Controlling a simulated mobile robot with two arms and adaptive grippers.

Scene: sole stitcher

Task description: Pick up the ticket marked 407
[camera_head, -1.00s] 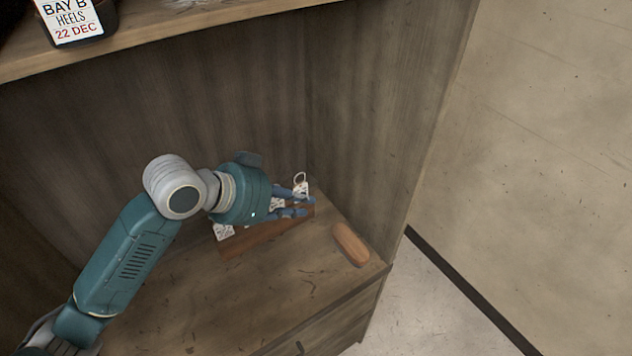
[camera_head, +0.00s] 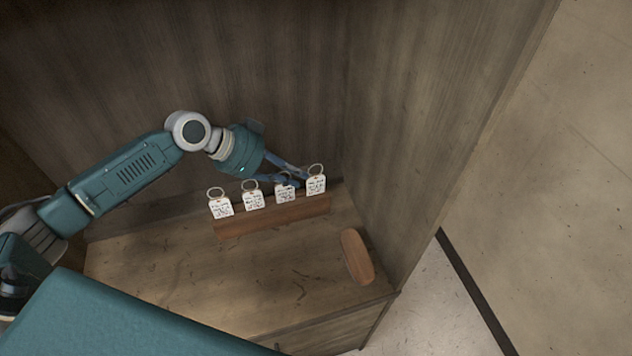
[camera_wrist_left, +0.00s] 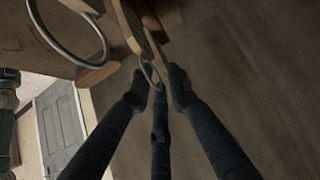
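Several white tickets with rings stand in a row in a long brown wooden holder (camera_head: 272,218): far left (camera_head: 221,208), second (camera_head: 253,201), third (camera_head: 286,195) and far right (camera_head: 316,184). Their print is too small to read, so I cannot tell which is 407. My left gripper (camera_head: 294,178) is behind the row, its fingers spread around the upper part of the third ticket. In the left wrist view, the fingertips (camera_wrist_left: 157,80) are apart, with a small ring (camera_wrist_left: 150,71) between them. Contact is unclear. My right gripper is out of view.
A brown rounded block (camera_head: 357,256) lies on the wooden shelf (camera_head: 190,290) right of the holder. Wooden walls close in behind and at the right. The shelf in front of the holder is clear.

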